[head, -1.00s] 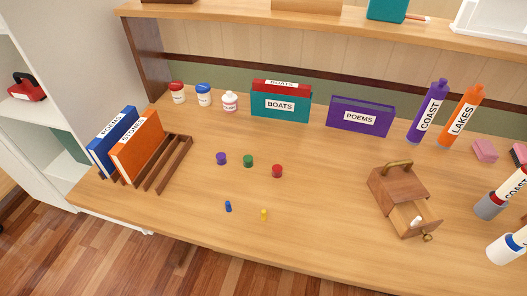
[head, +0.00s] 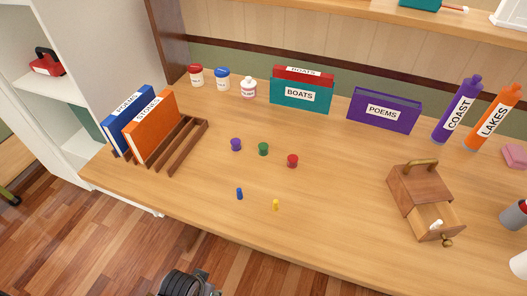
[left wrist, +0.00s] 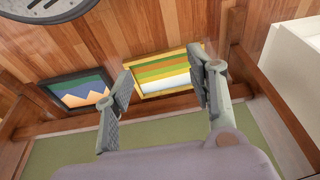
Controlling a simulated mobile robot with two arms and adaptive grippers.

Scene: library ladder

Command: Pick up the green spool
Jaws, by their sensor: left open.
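The green spool (head: 263,149) stands on the wooden desk, between a purple spool (head: 236,145) on its left and a red spool (head: 292,161) on its right. My left gripper (left wrist: 160,95) is open and empty in the left wrist view, pointing toward a wall with framed pictures. In the head view a dark part of my arm (head: 188,284) shows at the bottom edge, below the desk front and well away from the green spool. My right gripper is in neither view.
A blue peg (head: 239,194) and a yellow peg (head: 276,205) stand in front of the spools. A wooden rack (head: 187,147) with books is at left. A box with an open drawer (head: 436,220) is at right. Jars and book boxes line the back.

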